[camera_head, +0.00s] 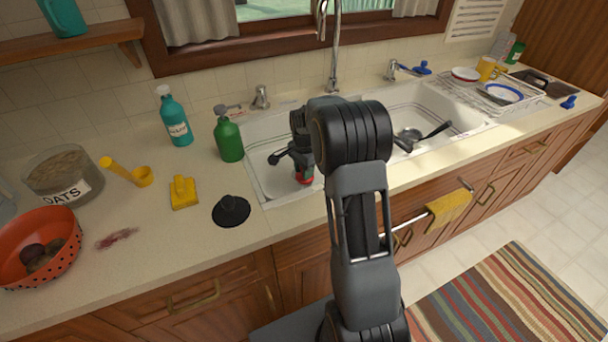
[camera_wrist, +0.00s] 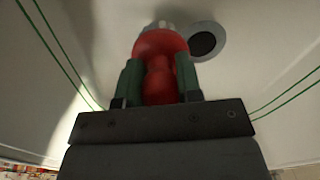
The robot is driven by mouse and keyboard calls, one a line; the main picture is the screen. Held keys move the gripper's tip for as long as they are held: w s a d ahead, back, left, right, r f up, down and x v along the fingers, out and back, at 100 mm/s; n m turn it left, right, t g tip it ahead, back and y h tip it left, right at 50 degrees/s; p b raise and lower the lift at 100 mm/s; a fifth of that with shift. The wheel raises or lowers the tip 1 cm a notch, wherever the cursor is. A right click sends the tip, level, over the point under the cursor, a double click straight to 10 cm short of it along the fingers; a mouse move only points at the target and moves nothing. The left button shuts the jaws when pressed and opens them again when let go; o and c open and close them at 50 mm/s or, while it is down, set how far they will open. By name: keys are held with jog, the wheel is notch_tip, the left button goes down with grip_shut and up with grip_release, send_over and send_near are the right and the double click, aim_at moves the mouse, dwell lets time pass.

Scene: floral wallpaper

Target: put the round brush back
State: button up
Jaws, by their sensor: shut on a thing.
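My gripper (camera_head: 302,172) is down in the left sink basin (camera_head: 264,182). In the wrist view its green-padded fingers (camera_wrist: 160,85) are shut on a rounded red handle (camera_wrist: 160,60). A pale part shows at the handle's far end, so this looks like the round brush; its bristles are not clear. In the head view only a small red part of it (camera_head: 304,179) shows below the gripper. I cannot tell whether it touches the basin floor. The dark drain (camera_wrist: 203,43) is just beyond it, to the right.
A green soap bottle (camera_head: 229,139), a teal bottle (camera_head: 175,118), a yellow brush-like object (camera_head: 184,192) and a black disc with a knob (camera_head: 232,210) stand left of the sink. A tall faucet (camera_head: 334,60) rises behind. A dark-handled pan (camera_head: 412,134) lies in the right basin.

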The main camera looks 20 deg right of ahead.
jog(key=shift+f, duration=1.1)
jog(key=shift+f, duration=0.15)
jog(key=o, duration=1)
jog(key=shift+c, duration=0.2)
